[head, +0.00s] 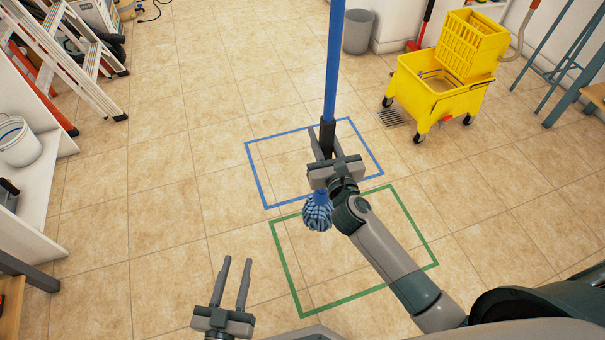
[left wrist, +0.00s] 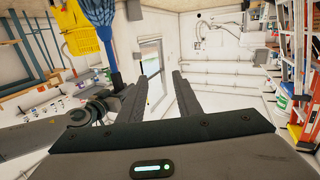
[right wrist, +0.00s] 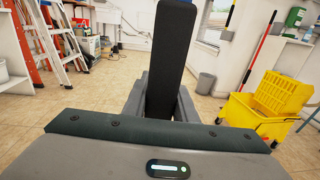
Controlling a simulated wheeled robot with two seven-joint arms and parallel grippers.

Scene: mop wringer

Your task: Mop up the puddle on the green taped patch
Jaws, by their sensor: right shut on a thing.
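The mop has a blue handle (head: 335,60) with a black grip section (right wrist: 172,55) and a blue-and-white strand head (head: 318,213). My right gripper (head: 321,143) is shut on the black grip. The mop head hangs below it, in the head view just at the upper edge of the green taped patch (head: 288,262); its height over the floor is hard to tell. The head also shows in the left wrist view (left wrist: 98,12). My right arm covers part of the patch, and I cannot make out a puddle inside it. My left gripper (head: 237,275) is open and empty, left of the patch.
A blue taped square (head: 255,172) lies beyond the green one. The yellow wringer bucket (head: 425,95) stands on wheels at the upper right, near a floor drain (head: 391,118). A grey bin (head: 357,32) is at the back, ladders (head: 70,60) at the left. The left floor is clear.

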